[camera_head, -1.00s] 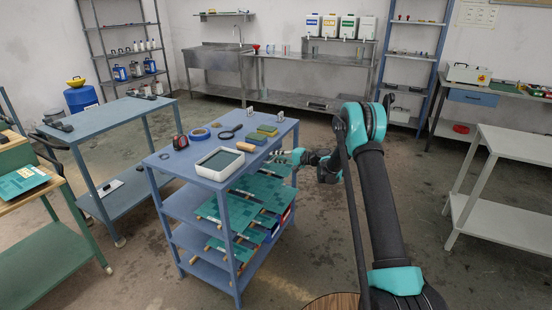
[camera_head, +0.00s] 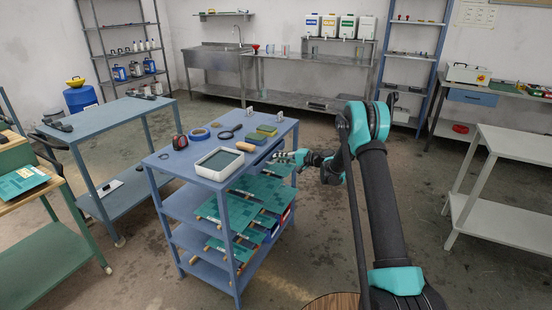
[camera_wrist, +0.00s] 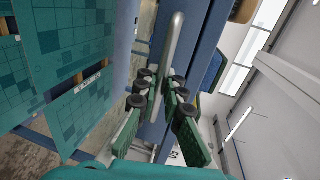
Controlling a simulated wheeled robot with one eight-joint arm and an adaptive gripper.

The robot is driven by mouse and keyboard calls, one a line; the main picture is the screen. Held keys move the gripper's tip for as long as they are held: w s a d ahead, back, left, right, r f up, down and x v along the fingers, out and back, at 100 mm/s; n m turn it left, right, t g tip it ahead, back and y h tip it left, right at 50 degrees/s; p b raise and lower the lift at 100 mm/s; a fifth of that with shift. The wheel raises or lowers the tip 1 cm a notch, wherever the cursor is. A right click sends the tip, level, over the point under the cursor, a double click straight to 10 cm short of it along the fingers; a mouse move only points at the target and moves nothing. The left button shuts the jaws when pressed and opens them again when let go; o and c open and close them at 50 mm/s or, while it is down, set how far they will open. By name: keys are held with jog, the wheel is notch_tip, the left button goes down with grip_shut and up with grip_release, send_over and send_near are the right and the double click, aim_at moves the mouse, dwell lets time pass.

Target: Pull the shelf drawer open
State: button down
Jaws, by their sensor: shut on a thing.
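The blue shelf unit (camera_head: 200,184) stands left of centre in the head view. Its drawer (camera_head: 264,152) shows under the top, apparently pulled out a little towards my arm. My gripper (camera_head: 297,157) is at the drawer's front. In the wrist view, the grey metal handle (camera_wrist: 174,42) runs along the blue drawer front (camera_wrist: 205,35). My gripper (camera_wrist: 160,86) is shut on the lower part of this handle. The fingers hide the exact contact.
Teal plates (camera_head: 240,211) lie on the shelves below the drawer. A grey table (camera_head: 515,152) stands at right. Open floor lies between it and the unit.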

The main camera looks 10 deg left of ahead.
jog(key=f+v, duration=0.1)
jog(key=v, duration=0.7)
jog(key=f+v, duration=0.2)
jog(key=v, duration=0.7)
jog(key=shift+d+f, duration=0.3)
jog(key=shift+d, duration=0.1)
jog(key=c, duration=1.9)
grip_release()
jog(key=v, duration=1.2)
jog(key=shift+s, duration=0.1)
